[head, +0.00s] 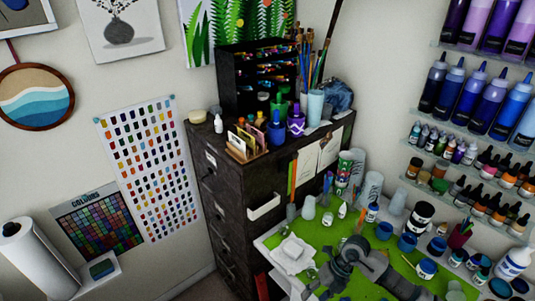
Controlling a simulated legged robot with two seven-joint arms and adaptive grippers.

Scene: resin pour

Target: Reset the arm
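My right arm (378,268) is dark grey and comes in from the lower right over a green work mat (312,235). It bends near the middle of the mat, and its end points down and to the left. My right gripper (322,284) is small and dark at the bottom of the view; whether its fingers are open or shut is unclear. I see nothing clearly held in it. My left arm and gripper are out of view.
White square pieces (293,253) lie left of my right arm. Blue cups (407,242), jars and bottles crowd the mat's back and right. A dark drawer cabinet (232,190) stands behind, left. Shelves of bottles (470,100) line the right wall. A paper roll (38,262) stands lower left.

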